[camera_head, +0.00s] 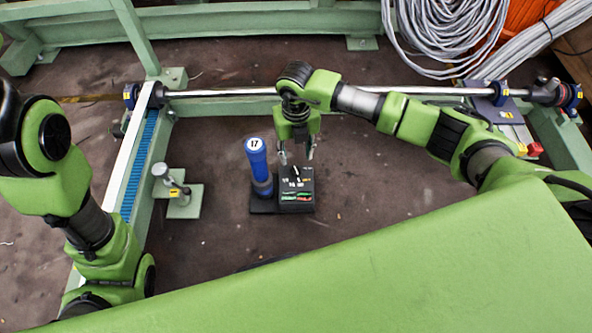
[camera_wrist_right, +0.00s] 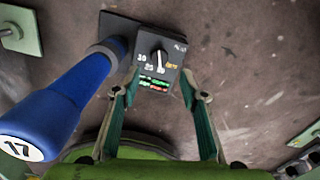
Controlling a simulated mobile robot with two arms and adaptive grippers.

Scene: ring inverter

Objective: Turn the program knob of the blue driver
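The blue driver (camera_head: 257,163) stands upright in its black base, with a white top marked 17. It also shows in the right wrist view (camera_wrist_right: 65,100). Next to it is a black control box (camera_head: 297,190) with white numbers, red and green displays and the program knob (camera_wrist_right: 158,56), a dark knob with a white pointer line. My right gripper (camera_head: 297,158) hangs at the far edge of the box; in the right wrist view its fingers (camera_wrist_right: 165,92) are spread apart and empty, below the knob in the picture. My left arm is at the left; its gripper is out of view.
A small post on a green plate (camera_head: 184,200) stands left of the driver. A chrome bar (camera_head: 230,92) crosses behind my right gripper. Coiled grey cables (camera_head: 440,30) lie at the back right. The brown floor right of the box is clear.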

